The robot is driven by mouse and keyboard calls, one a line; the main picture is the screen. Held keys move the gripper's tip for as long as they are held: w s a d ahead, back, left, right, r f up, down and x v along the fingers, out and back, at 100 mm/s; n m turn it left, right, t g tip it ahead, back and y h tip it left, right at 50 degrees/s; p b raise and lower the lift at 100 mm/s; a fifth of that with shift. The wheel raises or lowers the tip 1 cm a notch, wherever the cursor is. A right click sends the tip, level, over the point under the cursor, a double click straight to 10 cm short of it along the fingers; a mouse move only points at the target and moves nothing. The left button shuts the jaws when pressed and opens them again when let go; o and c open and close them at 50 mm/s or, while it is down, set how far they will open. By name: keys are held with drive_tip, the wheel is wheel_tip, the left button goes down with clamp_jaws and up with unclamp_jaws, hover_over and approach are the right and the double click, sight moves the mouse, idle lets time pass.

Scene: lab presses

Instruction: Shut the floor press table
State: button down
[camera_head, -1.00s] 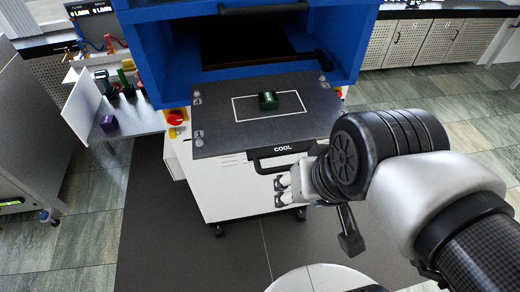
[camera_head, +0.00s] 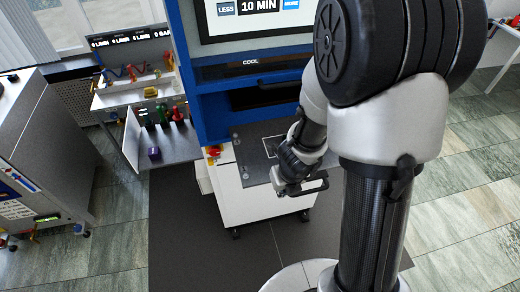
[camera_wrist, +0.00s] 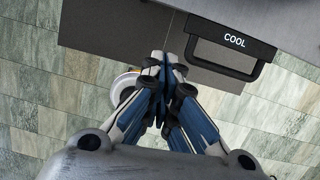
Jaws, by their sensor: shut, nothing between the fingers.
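The table's black handle, marked COOL, shows in the wrist view (camera_wrist: 225,68) at upper right, on the table's front edge. My gripper (camera_head: 285,191) is at the table's front, near the handle. In the wrist view my gripper (camera_wrist: 165,62) has its fingers together and empty, to the left of the handle with a gap in the picture. The green block is not visible now.
A side bench (camera_head: 172,148) with coloured bottles and a purple block (camera_head: 154,153) stands left of the press. A grey machine (camera_head: 45,140) is at far left. Open tiled floor (camera_head: 470,205) lies to the right, a dark mat (camera_head: 185,240) in front.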

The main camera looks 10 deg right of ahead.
drive_tip(key=w+f+b, duration=0.5)
drive_tip(key=w+f, duration=0.1)
drive_tip(key=f, duration=0.4)
drive_tip(key=shift+d+m, duration=0.2)
drive_tip(key=shift+m, duration=0.2)
